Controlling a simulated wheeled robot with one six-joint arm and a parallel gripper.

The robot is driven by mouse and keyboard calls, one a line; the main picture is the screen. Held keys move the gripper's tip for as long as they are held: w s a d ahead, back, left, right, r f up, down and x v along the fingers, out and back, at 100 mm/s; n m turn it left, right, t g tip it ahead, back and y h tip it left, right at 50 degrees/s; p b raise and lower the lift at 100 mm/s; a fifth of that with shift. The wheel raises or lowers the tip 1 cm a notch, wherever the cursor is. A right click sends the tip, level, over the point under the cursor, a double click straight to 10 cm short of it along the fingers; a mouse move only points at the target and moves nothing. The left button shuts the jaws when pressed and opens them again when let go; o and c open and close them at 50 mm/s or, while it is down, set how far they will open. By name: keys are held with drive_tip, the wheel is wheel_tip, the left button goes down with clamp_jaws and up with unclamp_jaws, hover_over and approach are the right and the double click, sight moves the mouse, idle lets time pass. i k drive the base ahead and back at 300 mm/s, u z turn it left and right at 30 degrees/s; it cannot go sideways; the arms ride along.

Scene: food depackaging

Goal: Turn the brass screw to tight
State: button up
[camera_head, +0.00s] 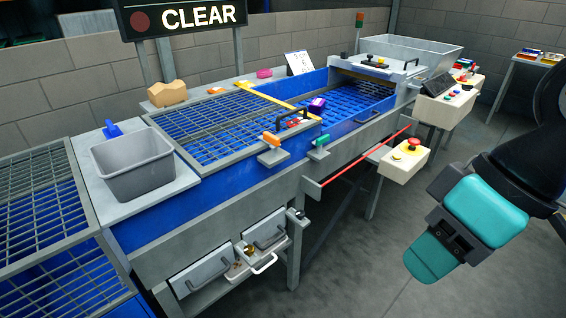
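A small brass-coloured piece (249,249), which looks like the brass screw, shows low on the machine's front, between two grey hatches with handles. It is too small to tell how far it is turned. My gripper (430,262), with teal parts, hangs at the right, over the floor and well apart from the machine. Nothing shows held in it. Its fingertips point down and left, and I cannot see a gap between them.
A red rail (366,156) runs along the machine's front, and a box with a red button (413,142) juts out. A grey bin (134,166) stands on the left ledge. The floor (350,275) between the hatches and my gripper is clear.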

sight(249, 250)
drive_tip(key=z, duration=1.6)
drive_tip(key=k, duration=0.65)
drive_tip(key=u, duration=2.4)
drive_tip(key=i, duration=0.5)
